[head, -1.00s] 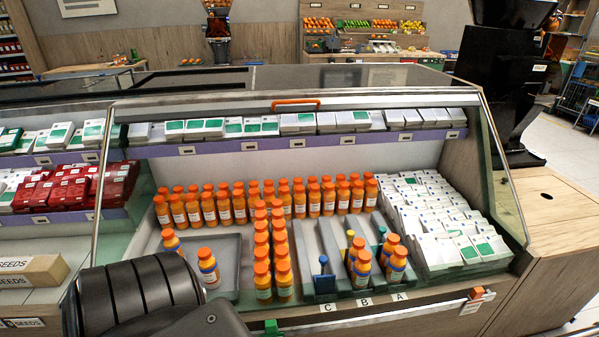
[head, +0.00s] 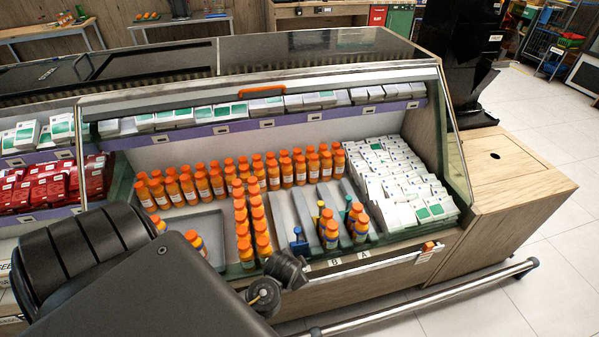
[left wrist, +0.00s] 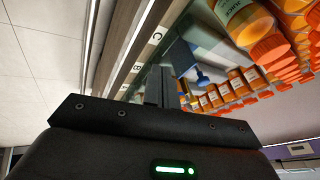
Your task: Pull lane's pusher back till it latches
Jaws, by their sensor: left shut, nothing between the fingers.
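Three lanes with pushers stand at the front of the glass case: a blue pusher (head: 299,243) at the left, a yellow one (head: 320,207) and a teal one (head: 347,209). The blue pusher's lane is empty of bottles; the other two hold orange-capped bottles (head: 331,232) at the front. In the left wrist view, the blue pusher (left wrist: 184,58) is just beyond my left gripper (left wrist: 160,72), near label C (left wrist: 157,38). The fingers are shut and empty; contact with the pusher cannot be told. My right gripper is not in view.
A column of orange bottles (head: 242,222) stands left of the blue pusher's lane. White boxes (head: 395,175) fill the right side. The case's front ledge (head: 400,258) carries labels and an orange clip (head: 428,246). A metal rail (head: 430,297) runs low in front.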

